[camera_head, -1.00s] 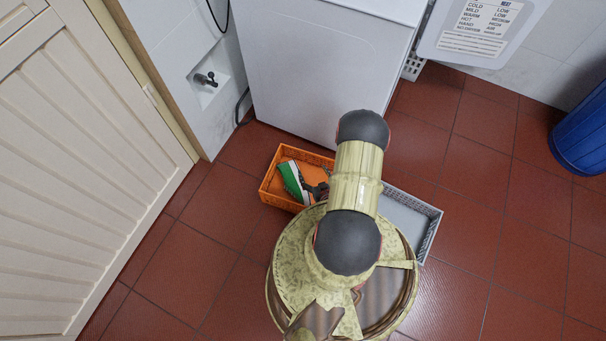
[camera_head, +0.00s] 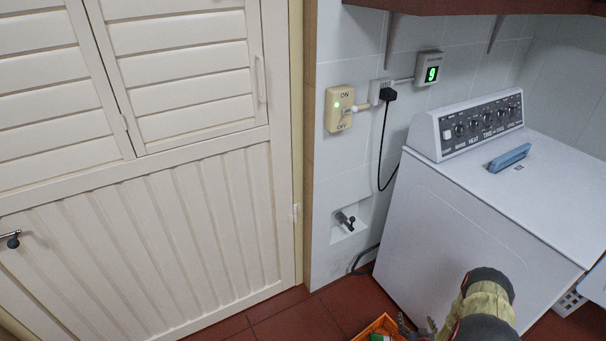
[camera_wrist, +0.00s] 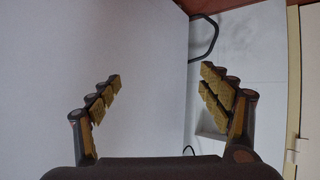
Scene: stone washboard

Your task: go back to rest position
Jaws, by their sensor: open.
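My gripper (camera_wrist: 160,77) is open in the wrist view, its two padded fingers wide apart with nothing between them. A plain pale surface, seemingly the washing machine's side, fills the view behind the left finger. In the head view my gripper (camera_head: 415,328) shows only partly at the bottom edge, beside my arm. It appears above or beside the right part of an orange crate (camera_head: 383,323). A small green patch, seemingly part of the shoe, shows in the crate; the rest is cut off by the frame.
A white washing machine (camera_head: 470,235) with a blue object (camera_head: 510,157) on top stands right of my gripper. A tiled wall with a tap (camera_head: 345,221) and a black hose (camera_head: 364,262) is behind. A louvred door (camera_head: 150,220) is at left. Red floor tiles (camera_head: 300,322) are bare in front of it.

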